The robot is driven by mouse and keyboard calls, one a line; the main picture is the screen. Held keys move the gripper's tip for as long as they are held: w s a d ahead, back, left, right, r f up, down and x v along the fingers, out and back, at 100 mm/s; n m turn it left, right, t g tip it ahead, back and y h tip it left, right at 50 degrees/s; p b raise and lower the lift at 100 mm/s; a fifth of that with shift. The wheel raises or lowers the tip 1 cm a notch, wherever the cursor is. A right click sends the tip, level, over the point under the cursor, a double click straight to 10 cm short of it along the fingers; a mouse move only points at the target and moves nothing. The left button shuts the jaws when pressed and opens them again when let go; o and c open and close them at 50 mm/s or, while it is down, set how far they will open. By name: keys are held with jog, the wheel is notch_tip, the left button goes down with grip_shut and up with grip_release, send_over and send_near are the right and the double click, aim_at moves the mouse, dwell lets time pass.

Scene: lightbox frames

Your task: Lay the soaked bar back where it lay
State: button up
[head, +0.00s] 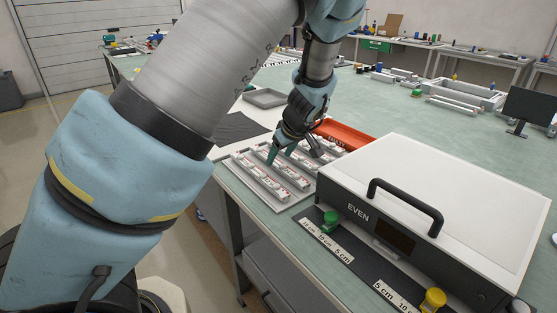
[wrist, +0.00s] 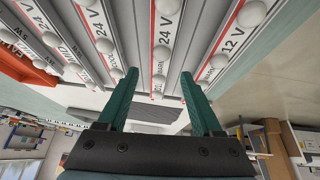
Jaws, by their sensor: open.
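Several pale bars with white domes and red-edged labels lie side by side in a light tray (head: 262,189) on the green table. In the wrist view the labels read 24 V and 12 V, and one 24 V bar (wrist: 160,50) runs between my fingers. My gripper (head: 281,154) is over the tray, its green fingers pointing down at the bars. In the wrist view my gripper (wrist: 158,78) is open, with nothing held between the fingers. I cannot tell which bar is the soaked one, or whether the fingertips touch a bar.
A white and black box (head: 450,190) marked EVEN, with a top handle, stands right of the tray. A green knob (head: 330,222) and yellow knob (head: 433,299) are before it. An orange tray (head: 345,132) is behind; a dark cloth (head: 238,127) and grey tray (head: 265,97) lie farther back.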

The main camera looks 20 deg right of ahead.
jog(key=b+v, duration=0.1)
jog(key=v, duration=0.9)
jog(key=w+a+f+m+g, duration=0.1)
jog(key=a+f+g, duration=0.1)
jog(key=a, duration=0.7)
jog(key=a+f+g, duration=0.2)
jog(key=a, duration=0.7)
jog(key=s+a+m, duration=0.1)
jog(key=s+a, duration=0.2)
jog(key=a, duration=0.4)
jog(key=s+a+m+h, duration=0.1)
jog(key=s+a, duration=0.3)
jog(key=a, duration=0.4)
jog(key=shift+a+r+m+g, duration=0.2)
jog(key=shift+a+m+g, duration=0.1)
jog(key=shift+m, duration=0.4)
